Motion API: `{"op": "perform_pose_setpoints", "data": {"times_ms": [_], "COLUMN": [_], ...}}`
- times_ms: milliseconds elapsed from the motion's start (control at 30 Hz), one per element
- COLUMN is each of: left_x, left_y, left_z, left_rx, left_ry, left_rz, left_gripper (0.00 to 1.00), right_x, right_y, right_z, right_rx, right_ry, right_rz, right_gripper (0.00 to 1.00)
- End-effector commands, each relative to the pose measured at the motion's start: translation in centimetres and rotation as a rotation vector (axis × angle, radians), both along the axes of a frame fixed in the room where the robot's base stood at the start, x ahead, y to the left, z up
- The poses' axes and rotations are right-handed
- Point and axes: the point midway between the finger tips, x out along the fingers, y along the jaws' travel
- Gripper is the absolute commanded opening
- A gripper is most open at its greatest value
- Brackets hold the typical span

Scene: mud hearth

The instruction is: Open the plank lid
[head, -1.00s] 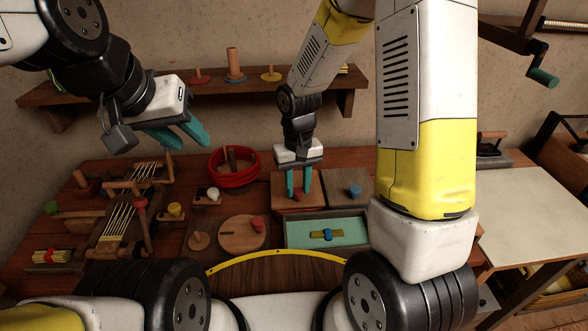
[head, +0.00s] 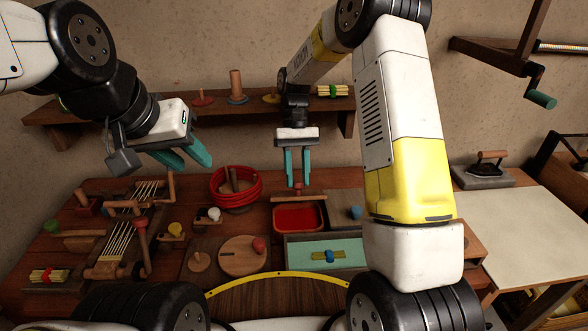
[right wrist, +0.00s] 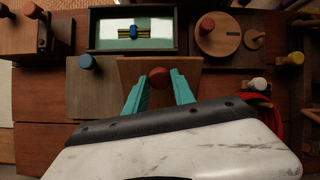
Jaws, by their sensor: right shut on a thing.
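The plank lid (head: 311,198) is raised, standing edge-on at the back of its box, and the red inside of the box (head: 299,217) shows below it. My right gripper (head: 298,184) is shut on the lid's red knob (right wrist: 159,77), with one teal finger on each side. In the right wrist view the brown face of the lid (right wrist: 128,69) shows behind the knob. My left gripper (head: 190,160) is open and empty, hanging in the air at the left above the bench.
A red coil (head: 235,203) stands left of the box. A block with a blue knob (head: 356,212) is to its right, and a tray with a pale green floor (head: 305,252) is in front. A round wooden lid (head: 240,262) lies front left. A shelf (head: 190,108) runs behind.

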Motion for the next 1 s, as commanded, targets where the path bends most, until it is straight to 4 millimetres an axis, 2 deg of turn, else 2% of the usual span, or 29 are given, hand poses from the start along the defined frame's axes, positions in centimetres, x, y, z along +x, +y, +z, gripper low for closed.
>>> {"op": "perform_pose_setpoints", "data": {"times_ms": [100, 467, 500, 600, 1000], "left_x": [0.0, 0.0, 0.0, 0.0, 0.0], "left_y": [0.0, 0.0, 0.0, 0.0, 0.0], "left_z": [0.0, 0.0, 0.0, 0.0, 0.0], "left_rx": [0.0, 0.0, 0.0, 0.0, 0.0], "left_ry": [0.0, 0.0, 0.0, 0.0, 0.0], "left_rz": [0.0, 0.0, 0.0, 0.0, 0.0], "left_gripper": [0.36, 0.36, 0.36, 0.36, 0.36], "right_x": [0.6, 0.73, 0.73, 0.66, 0.51], "right_y": [-0.01, -0.06, -0.07, -0.06, -0.01], "right_z": [0.11, 0.08, 0.07, 0.06, 0.58], "right_rx": [0.001, 0.0, 0.0, 0.0, 0.0], "right_ry": [-0.015, -0.017, -0.017, -0.015, -0.01], "right_rz": [-0.002, -0.002, -0.002, -0.001, -0.001], "right_gripper": [0.0, 0.0, 0.34, 0.52, 0.52]}}
